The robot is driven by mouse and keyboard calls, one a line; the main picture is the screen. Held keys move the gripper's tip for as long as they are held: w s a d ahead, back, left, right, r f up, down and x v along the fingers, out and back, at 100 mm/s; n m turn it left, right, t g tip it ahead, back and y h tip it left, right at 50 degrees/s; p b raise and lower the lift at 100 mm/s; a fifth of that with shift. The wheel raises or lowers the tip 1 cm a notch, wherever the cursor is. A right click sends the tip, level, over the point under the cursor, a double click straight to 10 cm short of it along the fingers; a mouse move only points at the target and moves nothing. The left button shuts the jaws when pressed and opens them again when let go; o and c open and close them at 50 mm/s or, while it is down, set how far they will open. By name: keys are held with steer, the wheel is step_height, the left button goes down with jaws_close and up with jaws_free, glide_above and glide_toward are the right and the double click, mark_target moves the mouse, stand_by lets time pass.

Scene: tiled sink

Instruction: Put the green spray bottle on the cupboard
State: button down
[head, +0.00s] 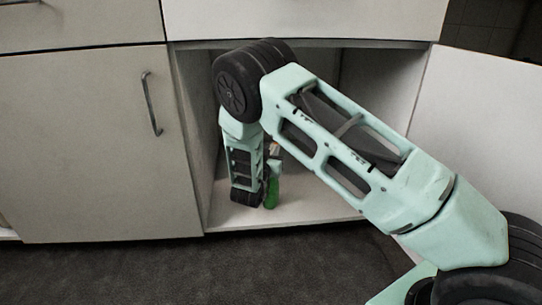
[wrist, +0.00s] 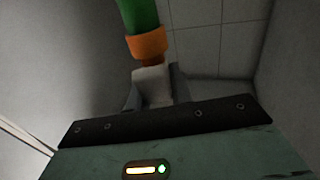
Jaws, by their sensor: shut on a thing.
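The green spray bottle (head: 271,190) is inside the open cupboard (head: 308,208) in the head view, partly hidden behind my forearm. It looks upright there, above or on the cupboard floor; I cannot tell whether it touches. In the wrist view the green spray bottle (wrist: 140,15) has an orange collar and a pale spray head. My gripper (wrist: 155,88) is shut on that pale head, between its grey fingers. In the head view my fingers are hidden behind the arm.
The open cupboard door (head: 480,150) stands at the right, close to my arm. A closed door (head: 80,140) with a metal handle is at the left. A drawer front (head: 305,18) spans above the opening. Cupboard floor right of the bottle is clear.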

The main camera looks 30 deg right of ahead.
steer(key=shift+r, duration=0.1)
steer(key=c, duration=1.3)
jaws_free()
steer(key=shift+f, duration=0.2)
steer(key=shift+o, duration=0.2)
steer(key=shift+r, duration=0.15)
